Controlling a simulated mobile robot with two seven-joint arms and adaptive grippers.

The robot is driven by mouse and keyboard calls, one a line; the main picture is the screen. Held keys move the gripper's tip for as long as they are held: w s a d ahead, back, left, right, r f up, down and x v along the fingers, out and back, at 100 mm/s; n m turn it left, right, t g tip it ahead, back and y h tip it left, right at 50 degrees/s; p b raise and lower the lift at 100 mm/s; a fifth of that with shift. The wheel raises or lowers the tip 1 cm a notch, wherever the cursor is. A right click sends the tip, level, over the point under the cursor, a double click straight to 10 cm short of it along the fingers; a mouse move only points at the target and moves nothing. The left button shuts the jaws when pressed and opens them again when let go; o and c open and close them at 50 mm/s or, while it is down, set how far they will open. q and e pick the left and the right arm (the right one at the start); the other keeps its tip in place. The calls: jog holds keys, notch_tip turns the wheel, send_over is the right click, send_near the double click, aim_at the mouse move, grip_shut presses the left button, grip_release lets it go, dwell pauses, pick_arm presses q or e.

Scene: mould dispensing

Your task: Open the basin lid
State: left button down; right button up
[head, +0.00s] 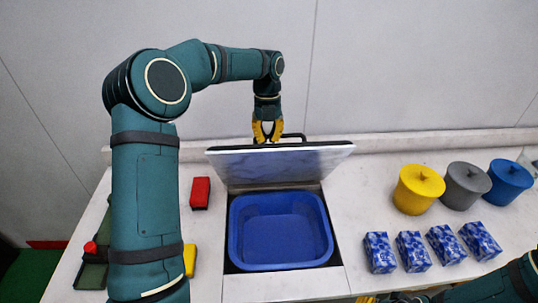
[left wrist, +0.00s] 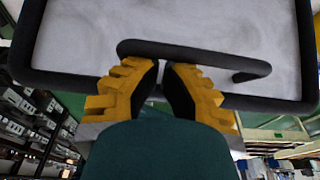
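The basin lid (head: 280,165) is a flat pale panel with a dark rim. It stands raised and tilted above the blue basin (head: 280,230), whose inside is open to view. My left gripper (head: 266,136) is at the black lid handle (head: 294,136) on the lid's upper edge. In the left wrist view, its yellow fingers (left wrist: 163,68) come nearly together at the handle bar (left wrist: 195,55), which crosses at their tips. No firm grip across the bar shows. My right gripper (head: 368,299) shows only as a yellow sliver at the bottom edge.
Yellow (head: 418,190), grey (head: 466,185) and blue (head: 508,183) lidded pots stand at the right, behind several blue-and-white patterned boxes (head: 380,252). A red block (head: 200,193) lies left of the basin. My left arm covers part of the left counter. A wall rises behind.

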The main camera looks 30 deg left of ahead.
pick_arm(q)
jog(key=w+a+r, duration=0.2)
jog(key=w+a, duration=0.2)
jog(key=w, duration=0.2)
jog(key=shift+w, duration=0.3)
jog(key=shift+r, duration=0.1)
dwell(0.7)
